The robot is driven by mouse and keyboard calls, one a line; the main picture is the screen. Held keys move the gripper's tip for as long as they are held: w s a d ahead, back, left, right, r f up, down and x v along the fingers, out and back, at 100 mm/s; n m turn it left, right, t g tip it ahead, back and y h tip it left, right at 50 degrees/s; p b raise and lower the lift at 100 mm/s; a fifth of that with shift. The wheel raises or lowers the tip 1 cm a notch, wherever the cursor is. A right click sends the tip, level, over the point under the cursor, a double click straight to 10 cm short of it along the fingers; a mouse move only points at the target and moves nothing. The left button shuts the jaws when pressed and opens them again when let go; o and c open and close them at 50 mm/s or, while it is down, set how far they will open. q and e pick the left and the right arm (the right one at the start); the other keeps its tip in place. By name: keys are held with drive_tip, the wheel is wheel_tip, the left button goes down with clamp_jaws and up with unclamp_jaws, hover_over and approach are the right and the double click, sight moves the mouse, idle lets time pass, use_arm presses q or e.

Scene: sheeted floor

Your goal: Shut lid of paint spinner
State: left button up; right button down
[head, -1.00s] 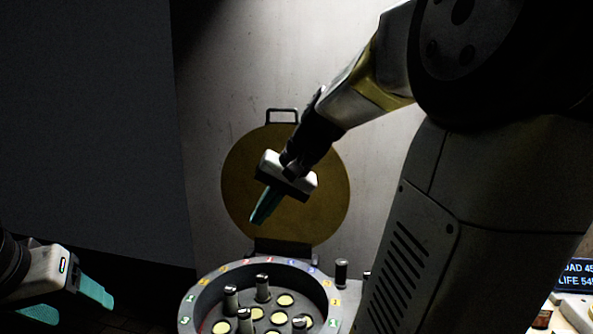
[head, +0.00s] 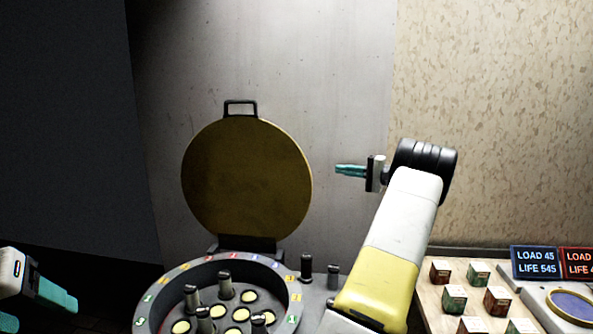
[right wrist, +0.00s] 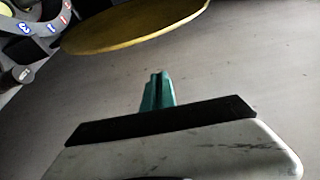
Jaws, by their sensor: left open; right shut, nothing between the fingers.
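The paint spinner (head: 290,278) is a round grey drum with coloured number tags on its rim. Several grey pegs and pale yellow discs show inside it. Its round yellow lid (head: 246,180) stands upright at the back on a hinge, with a black handle (head: 240,108) on top. The lid edge also shows in the right wrist view (right wrist: 135,28). My right gripper (head: 338,170) is shut and empty, to the right of the lid and apart from it; its teal fingers (right wrist: 158,92) point toward the lid side. My left gripper (head: 45,308) is open and empty, left of the drum.
At right a wooden table holds several small boxes (head: 454,298), a blue display (head: 535,262), a red display (head: 578,262) and a round blue pad (head: 573,305). A grey wall panel stands behind the lid. Dark knobs (head: 306,266) sit right of the drum.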

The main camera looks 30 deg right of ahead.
drive_tip(key=w+a, duration=0.4)
drive_tip(key=a, duration=0.4)
drive_tip(key=shift+w, duration=0.35)
